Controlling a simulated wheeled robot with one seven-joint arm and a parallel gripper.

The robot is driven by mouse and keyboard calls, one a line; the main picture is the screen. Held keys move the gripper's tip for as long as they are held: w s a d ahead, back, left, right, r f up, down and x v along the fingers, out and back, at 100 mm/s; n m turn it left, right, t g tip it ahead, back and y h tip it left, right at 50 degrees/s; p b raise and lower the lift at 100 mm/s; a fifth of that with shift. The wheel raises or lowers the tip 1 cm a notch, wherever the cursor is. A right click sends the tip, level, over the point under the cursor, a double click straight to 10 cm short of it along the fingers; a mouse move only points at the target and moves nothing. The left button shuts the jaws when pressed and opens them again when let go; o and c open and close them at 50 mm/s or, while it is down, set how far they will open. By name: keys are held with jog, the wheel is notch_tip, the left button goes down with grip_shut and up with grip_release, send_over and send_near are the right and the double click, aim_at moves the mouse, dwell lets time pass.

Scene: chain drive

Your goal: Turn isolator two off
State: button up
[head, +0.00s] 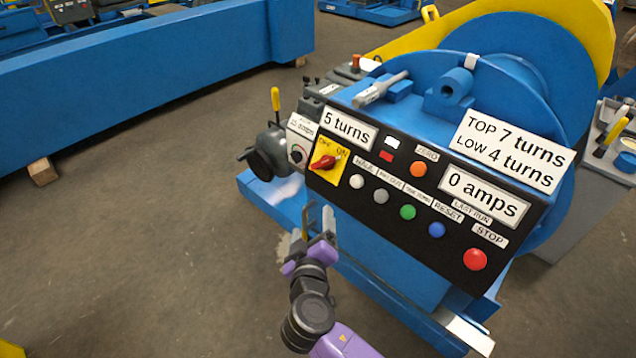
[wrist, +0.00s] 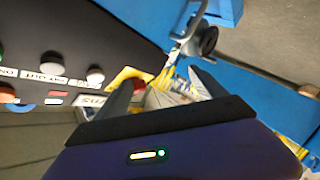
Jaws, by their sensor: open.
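A red rotary handle (head: 323,162) sits on a yellow plate (head: 327,174) marked OFF and ON, at the left end of the black control panel (head: 385,215). The handle lies slanted, its right end towards the ON side. No number for this isolator is readable. My gripper (head: 318,220) is open and empty, below and in front of the panel's left end, apart from the handle. In the wrist view the red handle (wrist: 138,87) shows small and partly hidden beside the left finger of my gripper (wrist: 163,90).
The panel carries several push buttons, including a red stop button (head: 475,259), and signs for turns and amps. A small grey box with a knob (head: 297,154) stands left of the yellow plate. A yellow lever (head: 275,99) rises behind it.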

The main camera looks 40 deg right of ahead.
aim_at(320, 165)
jog(key=shift+w+d+r+m+g+h+b, duration=0.45)
jog(key=shift+w+d+r+m+h+b, duration=0.35)
jog(key=shift+w+d+r, duration=0.7)
jog(key=shift+w+d+r+m+g+h+b, duration=0.65)
jog(key=shift+w+d+h, duration=0.45)
jog(key=shift+d, duration=0.85)
jog(key=shift+w+d+r+m+g+h+b, duration=0.3)
jog(key=shift+w+d+r+m+h+b, duration=0.35)
jog(key=shift+w+d+r, duration=0.75)
jog(key=shift+d+f, duration=0.2)
jog(key=shift+d, duration=0.15)
jog(key=c, duration=1.4)
jog(key=shift+o, duration=0.2)
jog(key=shift+r+p, duration=0.1)
jog(key=shift+p, duration=0.35)
